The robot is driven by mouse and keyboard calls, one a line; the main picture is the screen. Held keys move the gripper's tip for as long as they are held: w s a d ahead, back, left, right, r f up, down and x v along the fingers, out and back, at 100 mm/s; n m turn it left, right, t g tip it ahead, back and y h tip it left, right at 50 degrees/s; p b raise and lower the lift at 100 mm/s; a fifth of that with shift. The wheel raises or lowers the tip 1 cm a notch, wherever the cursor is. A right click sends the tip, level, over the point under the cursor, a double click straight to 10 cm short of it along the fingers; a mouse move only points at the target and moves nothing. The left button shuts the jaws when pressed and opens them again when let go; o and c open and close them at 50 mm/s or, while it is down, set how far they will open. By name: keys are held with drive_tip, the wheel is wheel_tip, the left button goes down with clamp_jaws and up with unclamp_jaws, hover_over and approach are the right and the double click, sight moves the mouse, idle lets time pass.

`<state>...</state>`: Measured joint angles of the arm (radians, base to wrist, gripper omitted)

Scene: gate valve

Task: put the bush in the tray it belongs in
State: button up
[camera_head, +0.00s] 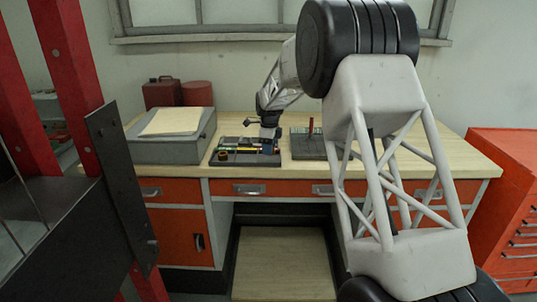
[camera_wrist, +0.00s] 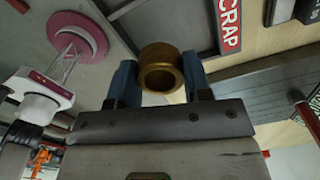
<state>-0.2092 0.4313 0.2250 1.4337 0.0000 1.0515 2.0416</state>
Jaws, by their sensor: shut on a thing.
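The bush is a short brass-coloured ring (camera_wrist: 160,70), seen in the wrist view with its open bore facing the camera. My gripper (camera_wrist: 160,80) is shut on it, with one blue finger on each side. In the head view my gripper (camera_head: 268,136) is over the workbench, at the right part of a dark tray (camera_head: 240,159) holding small parts. The bush is too small or hidden to make out there. In the wrist view a red label reading SCRAP (camera_wrist: 230,25) lies on a dark-edged tray beyond the bush.
A grey case (camera_head: 172,147) stands left, with red containers (camera_head: 197,93) behind. The bench (camera_head: 440,160) is fairly clear at right.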

sight(268, 160)
drive_tip(key=shift+w+a, duration=0.15)
drive_tip(key=shift+w, duration=0.6)
drive_tip(key=shift+f, duration=1.8)
drive_tip(key=shift+f, duration=0.15)
drive_tip(key=o, duration=0.8)
wheel_tip(268, 160, up, 12)
drive_tip(key=shift+r, duration=0.15)
